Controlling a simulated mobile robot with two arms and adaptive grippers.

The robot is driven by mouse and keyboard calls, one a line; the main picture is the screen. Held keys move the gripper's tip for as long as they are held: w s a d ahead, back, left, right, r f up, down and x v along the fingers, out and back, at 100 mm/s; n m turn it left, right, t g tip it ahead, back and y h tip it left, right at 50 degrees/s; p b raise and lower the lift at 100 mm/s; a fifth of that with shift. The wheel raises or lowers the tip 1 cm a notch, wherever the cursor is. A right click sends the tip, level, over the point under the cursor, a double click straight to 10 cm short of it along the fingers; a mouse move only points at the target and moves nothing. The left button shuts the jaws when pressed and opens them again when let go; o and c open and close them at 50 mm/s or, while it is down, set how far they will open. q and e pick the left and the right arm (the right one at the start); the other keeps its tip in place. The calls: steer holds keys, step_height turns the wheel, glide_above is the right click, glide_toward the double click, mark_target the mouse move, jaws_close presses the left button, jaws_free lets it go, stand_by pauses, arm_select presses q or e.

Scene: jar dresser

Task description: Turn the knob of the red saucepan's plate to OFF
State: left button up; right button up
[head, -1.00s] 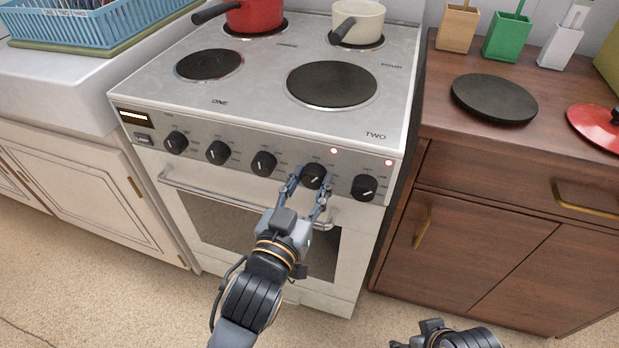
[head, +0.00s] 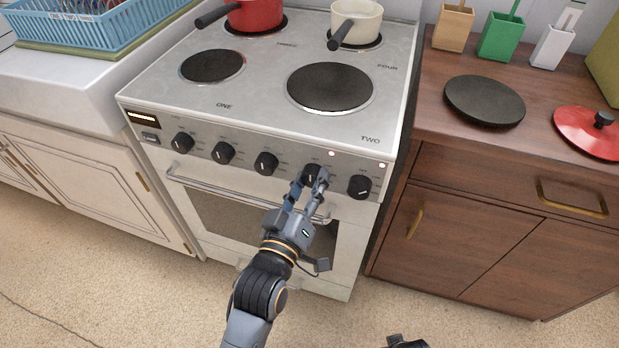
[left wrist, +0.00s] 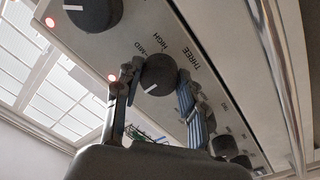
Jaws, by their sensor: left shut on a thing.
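The red saucepan (head: 256,15) sits on the back-left plate, labelled THREE. My left gripper (head: 309,180) is at the fourth knob (head: 311,173) from the left on the stove's front panel, its fingers on either side of it. In the left wrist view this knob (left wrist: 159,72) is between the two fingers, beside the label THREE and the marks HIGH and MID. Its white pointer line shows there, but OFF cannot be read. The gripper is shut on the knob. Only a dark bit of my right arm shows at the bottom edge.
Other knobs (head: 266,163) line both sides. Two red lamps (head: 331,153) glow on the panel. An oven handle (head: 240,196) runs below. A cream saucepan (head: 355,22) stands back right. The counter at right holds a black disc (head: 484,101) and a red lid (head: 590,132).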

arm_select(q)
steer(key=shift+o, duration=0.2)
arm_select(e)
steer(key=shift+s+f, duration=0.15)
steer(key=shift+f, duration=0.15)
arm_select(q)
steer(key=shift+c, duration=0.2)
steer(key=o, duration=1.2)
steer(key=v, duration=1.2)
